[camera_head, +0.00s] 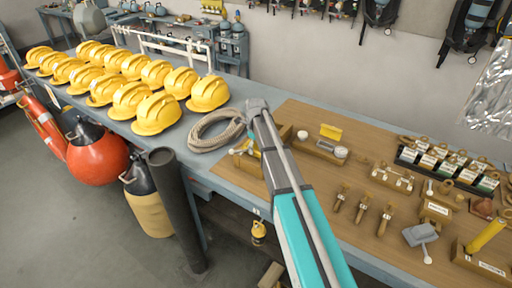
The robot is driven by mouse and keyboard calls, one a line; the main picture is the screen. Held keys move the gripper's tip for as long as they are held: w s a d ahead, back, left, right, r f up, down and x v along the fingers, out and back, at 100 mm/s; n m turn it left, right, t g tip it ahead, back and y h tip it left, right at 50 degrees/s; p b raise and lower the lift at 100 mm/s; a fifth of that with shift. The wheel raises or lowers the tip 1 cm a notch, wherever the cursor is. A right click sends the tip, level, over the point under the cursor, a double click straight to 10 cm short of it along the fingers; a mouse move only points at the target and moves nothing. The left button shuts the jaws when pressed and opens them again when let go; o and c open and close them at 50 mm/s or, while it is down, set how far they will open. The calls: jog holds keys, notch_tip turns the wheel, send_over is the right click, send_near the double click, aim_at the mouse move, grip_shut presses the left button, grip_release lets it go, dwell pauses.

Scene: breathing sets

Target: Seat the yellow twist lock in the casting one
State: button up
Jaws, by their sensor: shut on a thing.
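My arm reaches from the bottom middle up over the front of the workbench. Its grey end joint is above the left edge of the brown work mat (370,205). My gripper is not visible; the arm covers the place below that joint. I cannot tell which block is casting one.
A coiled rope (215,132) lies left of the arm. Several yellow helmets (157,113) fill the bench's left part. Three brass-coloured pieces (363,212) lie right of the arm. A black rack (450,170) with labelled parts stands at the right. A dark post (176,205) rises before the bench.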

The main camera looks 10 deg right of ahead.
jog(key=shift+f+b, duration=0.6)
jog(key=shift+f, duration=0.05)
jog(key=o, duration=1.1)
jog(key=shift+c, duration=0.2)
jog(key=shift+r, duration=0.15)
notch_tip(320, 180, up, 10)
jog(key=p, duration=0.9)
jog(key=shift+f+p, duration=0.2)
jog(key=shift+p, duration=0.2)
